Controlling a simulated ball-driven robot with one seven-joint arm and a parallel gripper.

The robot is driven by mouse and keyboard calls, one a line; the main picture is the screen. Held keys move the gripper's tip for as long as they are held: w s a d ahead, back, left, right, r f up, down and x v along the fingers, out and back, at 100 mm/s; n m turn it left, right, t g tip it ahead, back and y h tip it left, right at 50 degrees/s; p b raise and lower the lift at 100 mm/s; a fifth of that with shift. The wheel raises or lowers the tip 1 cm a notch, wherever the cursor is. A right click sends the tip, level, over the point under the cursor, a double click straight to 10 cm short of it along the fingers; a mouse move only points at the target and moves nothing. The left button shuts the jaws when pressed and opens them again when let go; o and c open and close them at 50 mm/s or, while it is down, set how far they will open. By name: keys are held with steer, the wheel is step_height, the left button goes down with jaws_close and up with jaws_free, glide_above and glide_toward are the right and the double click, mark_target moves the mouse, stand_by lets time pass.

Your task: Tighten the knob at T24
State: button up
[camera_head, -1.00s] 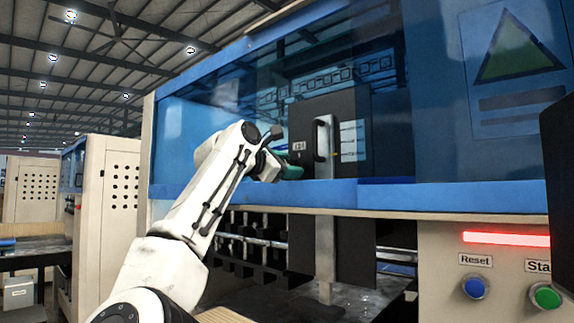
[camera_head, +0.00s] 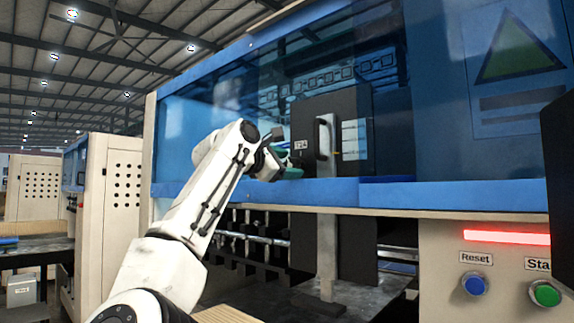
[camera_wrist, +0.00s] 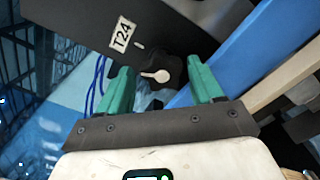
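The T24 label (camera_wrist: 122,35) is on a dark panel (camera_wrist: 180,22) in the wrist view; it also shows in the head view (camera_head: 301,145). Below the label is a dark knob with a pale pointer (camera_wrist: 160,76). My gripper (camera_wrist: 165,82) is open, its two green fingers on either side of the knob in the picture. I cannot tell whether the fingers reach as far as the knob or stop short of it. In the head view my gripper (camera_head: 290,172) is at the left edge of the dark panel, and the knob is hidden there.
A vertical handle (camera_head: 325,137) stands out from the panel right of the label. A blue rail (camera_head: 450,194) runs under the panel. Reset (camera_head: 474,286) and green (camera_head: 545,294) buttons are at lower right. Blue transparent guards surround the panel.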

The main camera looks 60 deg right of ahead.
steer(key=shift+o, duration=0.6)
steer(key=shift+s+d+f, duration=0.1)
steer(key=shift+s+d+f, duration=0.1)
steer(key=shift+s+d, duration=0.05)
steer(key=shift+d, duration=0.05)
